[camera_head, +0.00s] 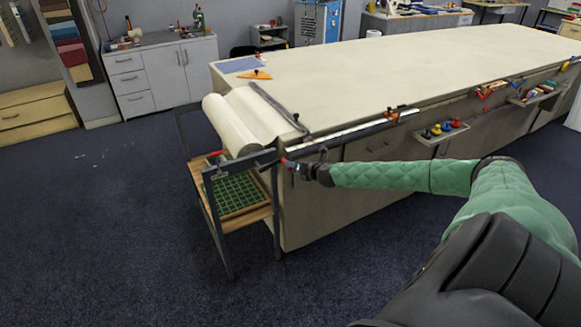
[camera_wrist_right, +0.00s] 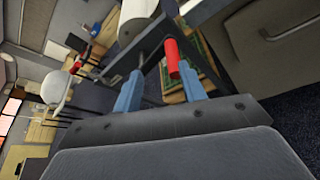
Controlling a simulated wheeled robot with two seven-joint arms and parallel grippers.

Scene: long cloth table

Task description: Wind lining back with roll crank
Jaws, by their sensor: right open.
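The roll of pale lining (camera_head: 231,125) lies in a dark metal stand at the left end of the long table, and its cloth runs onto the tabletop. In the right wrist view the roll's end (camera_wrist_right: 138,14) shows at the top. The crank has a red handle (camera_wrist_right: 172,58), which also shows in the head view (camera_head: 287,161). My right gripper (camera_wrist_right: 158,88) is open, with its blue fingers on either side of the red handle's lower end; whether they touch it I cannot tell. In the head view my right gripper (camera_head: 300,165) is at the stand's near side. My left gripper is out of view.
The long cloth table (camera_head: 400,70) fills the middle and right. A green grid mat (camera_head: 236,193) lies on the stand's wooden shelf. A small tray with coloured clamps (camera_head: 442,132) juts from the table's near side.

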